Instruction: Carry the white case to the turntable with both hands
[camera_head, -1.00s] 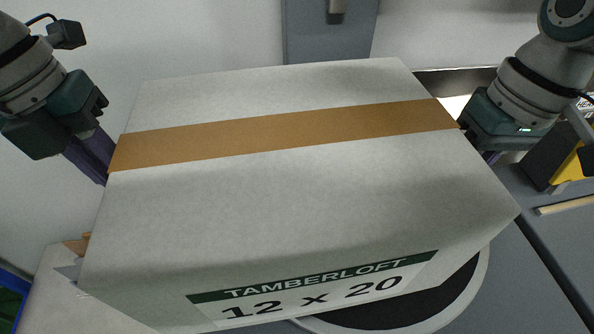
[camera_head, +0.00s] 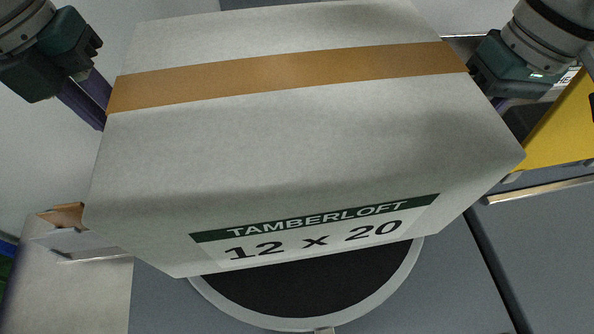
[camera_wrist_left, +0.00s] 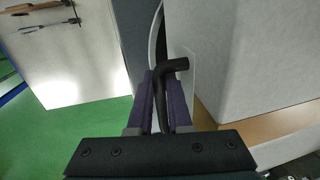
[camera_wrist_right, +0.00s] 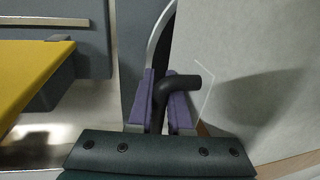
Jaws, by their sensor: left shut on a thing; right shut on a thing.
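The white case (camera_head: 300,140) is a large closed carton with a brown tape band and a green and white "TAMBERLOFT 12 x 20" label. It fills the middle of the head view. My left gripper (camera_wrist_left: 160,85) is shut on a black handle (camera_wrist_left: 177,66) on the case's left side. My right gripper (camera_wrist_right: 160,100) is shut on a matching black handle (camera_wrist_right: 183,84) on its right side. The turntable (camera_head: 330,285), a black disc with a pale grey rim, shows below the case's front edge and is mostly hidden by it. I cannot tell whether they touch.
A yellow object (camera_head: 560,125) stands close on the right, near my right gripper. Grey worktop (camera_head: 420,300) around the turntable is clear at the front.

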